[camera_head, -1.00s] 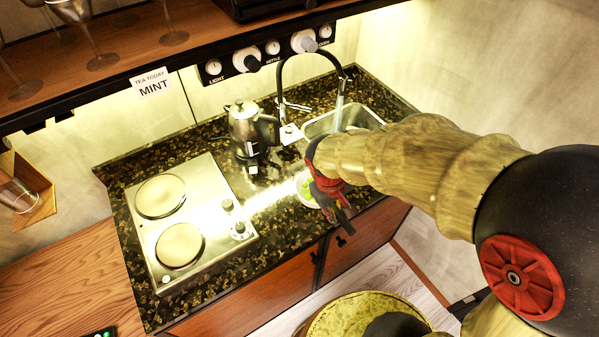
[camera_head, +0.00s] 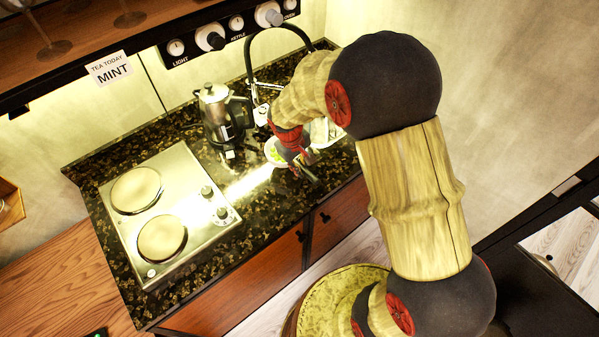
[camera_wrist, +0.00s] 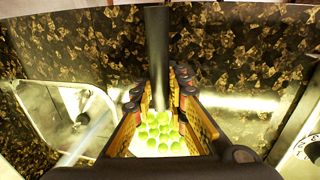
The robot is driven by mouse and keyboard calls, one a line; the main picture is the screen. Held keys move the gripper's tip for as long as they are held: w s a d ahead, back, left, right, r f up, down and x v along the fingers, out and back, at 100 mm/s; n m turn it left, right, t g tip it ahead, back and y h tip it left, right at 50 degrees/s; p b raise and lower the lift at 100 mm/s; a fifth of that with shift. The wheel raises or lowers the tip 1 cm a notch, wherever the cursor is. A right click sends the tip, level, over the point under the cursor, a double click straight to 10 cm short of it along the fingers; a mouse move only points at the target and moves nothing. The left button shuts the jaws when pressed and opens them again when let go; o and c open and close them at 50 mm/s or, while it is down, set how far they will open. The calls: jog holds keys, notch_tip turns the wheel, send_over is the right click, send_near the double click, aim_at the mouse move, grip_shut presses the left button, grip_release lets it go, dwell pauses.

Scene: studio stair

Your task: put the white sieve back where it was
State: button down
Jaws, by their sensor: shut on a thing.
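The white sieve (camera_head: 271,154) holds several green balls and shows beside the kettle, partly behind my gripper. My gripper (camera_head: 299,163) is over the dark speckled counter, in front of the sink. In the wrist view the fingers (camera_wrist: 158,88) are shut on a dark handle (camera_wrist: 157,42), which appears to be the sieve's. The white bowl of the sieve with the green balls (camera_wrist: 160,135) shows between and below the fingers. I cannot tell whether the sieve touches the counter.
The steel kettle (camera_head: 213,112) stands left of the sieve, behind it. The two-plate hob (camera_head: 190,195) is further left. The sink (camera_head: 326,133), partly hidden by my arm, is right. The black tap (camera_head: 248,62) arches behind. Bare counter (camera_head: 270,215) lies in front.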

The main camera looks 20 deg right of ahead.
jog(key=shift+w+f, duration=0.35)
jog(key=shift+f, duration=0.05)
jog(key=shift+f+b, duration=0.3)
jog(key=shift+f, duration=1.2)
jog(key=shift+f, duration=0.15)
jog(key=c, duration=1.8)
grip_release()
jog(key=shift+o, duration=0.2)
